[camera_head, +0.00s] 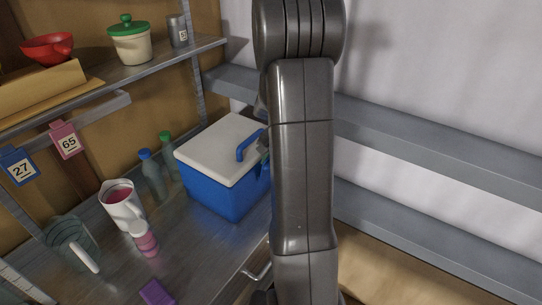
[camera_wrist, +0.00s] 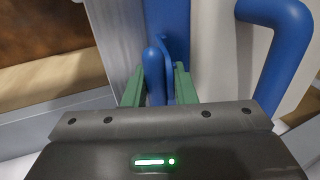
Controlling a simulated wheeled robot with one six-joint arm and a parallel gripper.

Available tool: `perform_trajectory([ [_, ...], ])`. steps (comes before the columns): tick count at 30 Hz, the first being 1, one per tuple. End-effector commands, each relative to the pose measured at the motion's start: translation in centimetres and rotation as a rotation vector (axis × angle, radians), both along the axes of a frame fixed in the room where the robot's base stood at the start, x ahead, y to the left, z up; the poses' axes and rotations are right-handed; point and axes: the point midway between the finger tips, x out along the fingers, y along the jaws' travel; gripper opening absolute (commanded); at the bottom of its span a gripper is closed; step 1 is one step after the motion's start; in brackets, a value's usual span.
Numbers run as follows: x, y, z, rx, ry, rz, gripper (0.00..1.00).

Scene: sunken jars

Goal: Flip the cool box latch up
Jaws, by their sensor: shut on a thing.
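The cool box (camera_head: 215,187) stands on the metal shelf in the head view, with a blue body, a white lid (camera_head: 222,140) and a blue handle (camera_head: 246,148). My arm hides its right side. In the wrist view the blue latch (camera_wrist: 154,62) is a rounded upright piece, with the blue handle (camera_wrist: 288,48) to the right. My gripper (camera_wrist: 158,80) has its green fingers on either side of the latch and is shut on it. In the head view my gripper is nearly all hidden behind my arm.
Bottles (camera_head: 152,175), a white pitcher (camera_head: 121,204), a pink-and-white bottle (camera_head: 146,241), a glass mug (camera_head: 70,243) and a purple block (camera_head: 156,293) stand left of and before the box. An upper shelf (camera_head: 135,75) holds a green-lidded pot (camera_head: 130,43). Grey rails (camera_head: 430,150) run along the right wall.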

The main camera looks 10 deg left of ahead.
Motion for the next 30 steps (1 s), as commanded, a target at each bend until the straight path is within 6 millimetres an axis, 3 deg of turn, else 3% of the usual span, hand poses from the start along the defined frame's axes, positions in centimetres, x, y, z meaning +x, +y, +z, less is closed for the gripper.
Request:
perform_trajectory([
  [18,-0.09,0.07,-0.19,-0.024,0.012,0.001,0.0],
  [19,-0.09,0.06,-0.19,-0.024,0.012,0.001,0.3],
  [20,-0.09,0.07,-0.19,-0.024,0.012,0.001,0.36],
  [30,0.0,0.12,-0.06,-0.023,0.009,0.0,0.37],
])
